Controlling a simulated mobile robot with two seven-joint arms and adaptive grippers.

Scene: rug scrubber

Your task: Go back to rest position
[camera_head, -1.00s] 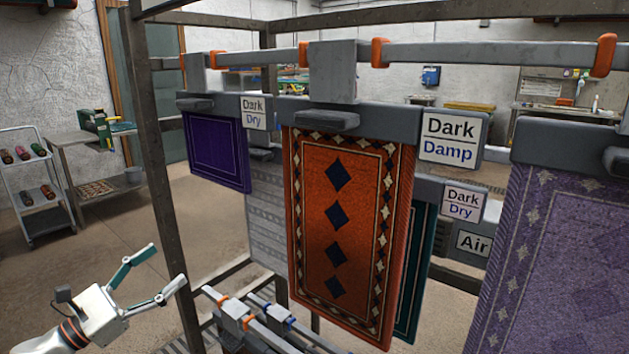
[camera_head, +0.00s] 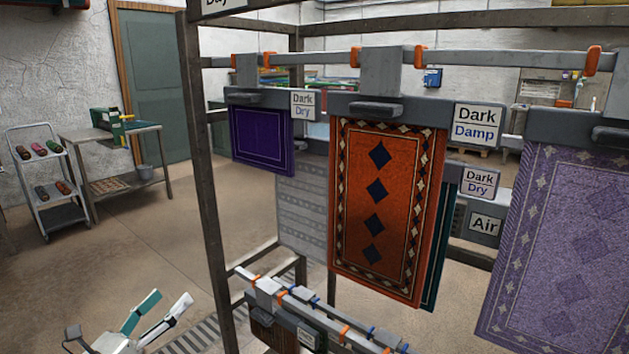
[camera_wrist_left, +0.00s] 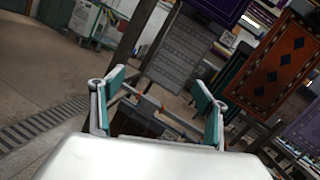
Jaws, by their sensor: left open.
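My left gripper (camera_head: 160,314) is at the bottom left of the head view, left of the rack post. Its two fingers are spread, with nothing between them. In the left wrist view the open fingers (camera_wrist_left: 158,112) show teal pads, with the rack and rugs beyond them. My right gripper is not in either view.
A metal rack post (camera_head: 209,180) stands just right of my left gripper. Hanging rugs include an orange one (camera_head: 388,250), a lilac one (camera_head: 550,250) and a purple one (camera_head: 262,140). A trolley (camera_head: 60,217) and a side table (camera_head: 110,184) stand back left; floor between is clear.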

